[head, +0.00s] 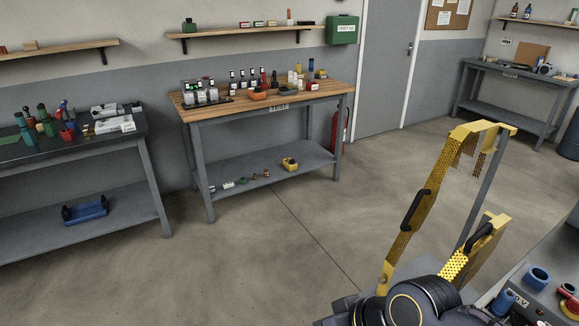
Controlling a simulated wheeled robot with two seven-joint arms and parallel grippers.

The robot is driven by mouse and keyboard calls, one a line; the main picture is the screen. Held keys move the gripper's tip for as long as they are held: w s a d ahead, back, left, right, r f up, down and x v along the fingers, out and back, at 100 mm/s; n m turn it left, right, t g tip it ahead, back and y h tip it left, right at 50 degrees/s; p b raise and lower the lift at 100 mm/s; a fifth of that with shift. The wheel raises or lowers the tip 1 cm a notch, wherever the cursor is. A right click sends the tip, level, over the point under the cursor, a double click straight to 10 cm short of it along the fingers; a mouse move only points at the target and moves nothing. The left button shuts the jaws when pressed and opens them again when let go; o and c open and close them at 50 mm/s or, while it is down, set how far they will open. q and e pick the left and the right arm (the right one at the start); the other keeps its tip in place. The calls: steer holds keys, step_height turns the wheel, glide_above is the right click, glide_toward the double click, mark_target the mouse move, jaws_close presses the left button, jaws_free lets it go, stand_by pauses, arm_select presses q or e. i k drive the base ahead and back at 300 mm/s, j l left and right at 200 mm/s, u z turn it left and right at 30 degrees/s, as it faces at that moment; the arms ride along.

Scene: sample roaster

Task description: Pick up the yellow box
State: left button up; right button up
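A small yellow box (289,163) sits on the grey lower shelf of the wooden-topped bench, toward the shelf's right end. It has dark patches on its near side and is too small to make out in detail. Neither of my grippers shows in the head view, and nothing is seen touching the box.
The wooden-topped bench (325,88) holds bottles and small items; several small parts lie left of the box. A dark bench (80,147) stands left, with a blue caddy (85,210) below. A yellow perforated guard frame (428,195) rises at right front. Open floor (240,265) lies ahead.

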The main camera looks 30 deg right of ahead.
mark_target(291, 166)
steer(key=i+l+z, duration=0.45)
steer(key=i, duration=0.25)
steer(key=i+z, duration=0.4)
steer(key=i, duration=1.15)
steer(key=i+l+u, duration=0.1)
steer(key=i, duration=0.75)
steer(key=i+l+u, duration=0.1)
steer(key=i, duration=0.75)
steer(key=i+l+u, duration=0.25)
steer(key=i, duration=0.25)
steer(key=i+l+u, duration=0.3)
steer(key=i, duration=0.2)
steer(key=j, duration=0.1)
